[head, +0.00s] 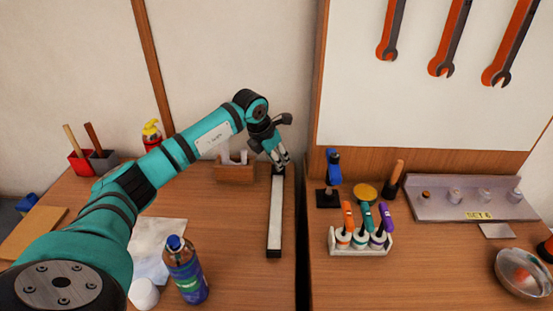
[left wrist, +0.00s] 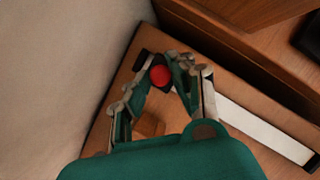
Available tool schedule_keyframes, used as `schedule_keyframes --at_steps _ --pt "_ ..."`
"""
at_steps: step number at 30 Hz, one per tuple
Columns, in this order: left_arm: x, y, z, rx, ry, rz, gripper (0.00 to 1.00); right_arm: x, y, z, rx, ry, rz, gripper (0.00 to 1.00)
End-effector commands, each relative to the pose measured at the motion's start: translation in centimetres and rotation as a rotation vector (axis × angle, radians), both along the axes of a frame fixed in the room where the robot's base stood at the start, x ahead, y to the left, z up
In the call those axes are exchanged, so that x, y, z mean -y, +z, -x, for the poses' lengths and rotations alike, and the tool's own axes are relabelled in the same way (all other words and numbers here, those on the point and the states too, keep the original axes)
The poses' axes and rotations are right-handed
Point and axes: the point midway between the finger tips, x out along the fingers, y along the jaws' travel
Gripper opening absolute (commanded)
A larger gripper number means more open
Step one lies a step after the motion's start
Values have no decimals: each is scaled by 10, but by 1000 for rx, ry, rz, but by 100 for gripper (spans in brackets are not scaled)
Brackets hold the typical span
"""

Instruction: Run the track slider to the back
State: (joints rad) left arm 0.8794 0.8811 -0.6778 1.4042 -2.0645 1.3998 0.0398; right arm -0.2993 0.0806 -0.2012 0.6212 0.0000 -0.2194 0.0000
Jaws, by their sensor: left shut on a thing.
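The track (head: 275,218) is a long pale strip with dark ends, running front to back on the left table near its right edge. It also shows in the left wrist view (left wrist: 265,132). The slider's round red knob (left wrist: 159,76) sits near the track's dark back end (left wrist: 142,59). My left gripper (head: 281,164) is over the back end of the track, fingers pointing down. In the left wrist view the fingers (left wrist: 167,72) are closed in around the red knob. In the head view the fingers mostly hide the slider. My right gripper is in neither view.
A wooden box (head: 235,172) stands just left of the track's back end. A blue-capped bottle (head: 187,270) and a white round container (head: 144,293) stand at the front left. A gap separates the right table, with a marker rack (head: 361,248). The back wall is close behind.

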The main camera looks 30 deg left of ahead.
Motion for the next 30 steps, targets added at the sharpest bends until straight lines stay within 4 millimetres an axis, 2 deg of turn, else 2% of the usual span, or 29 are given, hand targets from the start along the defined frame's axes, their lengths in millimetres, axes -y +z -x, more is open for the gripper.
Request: schedule_keyframes --at_steps 2,3,8,16,20,30 --pt "0 1 0 0 1 0 0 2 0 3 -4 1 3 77" --pt "0 1 0 0 1 0 24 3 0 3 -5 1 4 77" --pt "0 1 0 0 0 0 45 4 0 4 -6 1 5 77" --pt "0 1 0 0 0 0 46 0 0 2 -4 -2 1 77" --pt "-1 9 3 2 0 0 46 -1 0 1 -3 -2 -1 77" --pt "-8 73 28 4 1 -2 46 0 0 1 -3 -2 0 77"
